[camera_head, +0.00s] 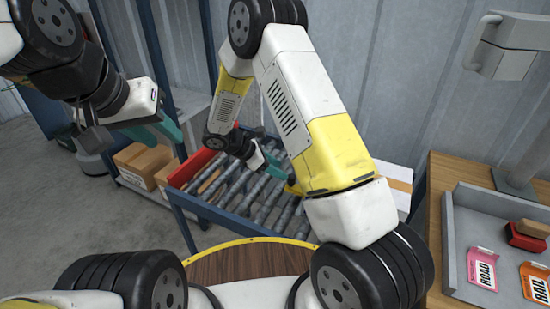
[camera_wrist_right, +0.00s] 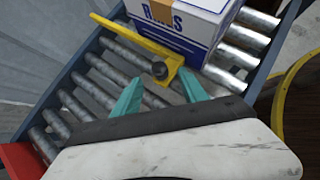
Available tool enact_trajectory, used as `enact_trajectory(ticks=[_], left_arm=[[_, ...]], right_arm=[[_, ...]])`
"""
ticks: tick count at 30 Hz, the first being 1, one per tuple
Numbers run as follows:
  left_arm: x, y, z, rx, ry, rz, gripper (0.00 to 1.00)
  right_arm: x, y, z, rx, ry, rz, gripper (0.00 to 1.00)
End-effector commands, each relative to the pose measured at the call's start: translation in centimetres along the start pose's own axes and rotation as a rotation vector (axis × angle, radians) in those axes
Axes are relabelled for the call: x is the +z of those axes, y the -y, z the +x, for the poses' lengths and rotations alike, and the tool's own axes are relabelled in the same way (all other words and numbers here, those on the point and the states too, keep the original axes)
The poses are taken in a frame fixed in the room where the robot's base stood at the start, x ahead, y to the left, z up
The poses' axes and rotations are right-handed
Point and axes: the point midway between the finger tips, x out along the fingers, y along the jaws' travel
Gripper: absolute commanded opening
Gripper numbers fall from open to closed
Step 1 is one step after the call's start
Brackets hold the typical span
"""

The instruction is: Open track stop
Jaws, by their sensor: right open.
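The track stop is a yellow bar (camera_wrist_right: 138,42) with a dark round knob (camera_wrist_right: 160,69) at its bent end, lying across the rollers in the right wrist view. In the head view my arm mostly hides it. My right gripper (camera_wrist_right: 161,92) is open, its teal fingers on either side of the knob end and slightly short of it; contact cannot be told. It also shows over the conveyor in the head view (camera_head: 272,160). A white box with blue lettering (camera_wrist_right: 178,18) sits on the rollers against the bar's far side. My left gripper (camera_head: 157,130) hangs away from the conveyor at upper left.
The blue-framed roller conveyor (camera_head: 240,217) has a red end piece (camera_head: 190,168). Cardboard boxes (camera_head: 143,158) stand on a low shelf to its left. At right, a grey tray (camera_head: 453,240) on a wooden bench holds ROAD (camera_head: 483,268) and RAIL (camera_head: 535,283) tags.

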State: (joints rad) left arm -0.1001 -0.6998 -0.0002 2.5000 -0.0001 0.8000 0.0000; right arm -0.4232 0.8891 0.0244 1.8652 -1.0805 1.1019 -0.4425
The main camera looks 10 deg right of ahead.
Motion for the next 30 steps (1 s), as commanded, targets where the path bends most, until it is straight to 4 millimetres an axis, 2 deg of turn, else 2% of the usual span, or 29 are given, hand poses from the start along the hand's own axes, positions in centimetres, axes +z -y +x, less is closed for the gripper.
enact_trajectory(ticks=[5, 12, 16, 21, 28, 30], left_arm=[[0.0, 0.0, 0.0, 0.000, 0.000, 0.000, 0.36], [0.0, 0.0, 0.0, 0.000, 0.000, 0.000, 0.36], [0.0, 0.0, 0.0, 0.000, 0.000, 0.000, 0.36], [0.0, 0.0, 0.0, 0.000, 0.000, 0.000, 0.36], [0.0, 0.0, 0.0, 0.000, 0.000, 0.000, 0.36], [0.0, 0.0, 0.0, 0.000, 0.000, 0.000, 0.36]], right_arm=[[-0.2, -0.1, 1.7, 0.001, 0.009, -0.013, 0.51], [-0.2, 0.0, 5.5, 0.000, 0.006, -0.012, 0.51], [-0.2, -0.1, 7.1, 0.000, 0.007, -0.011, 0.51], [-0.2, -0.1, 7.9, 0.003, 0.006, -0.010, 0.51], [-0.2, -0.1, 8.0, 0.003, 0.006, -0.010, 0.51], [-0.2, -0.1, 8.0, 0.003, 0.006, -0.010, 0.37]])
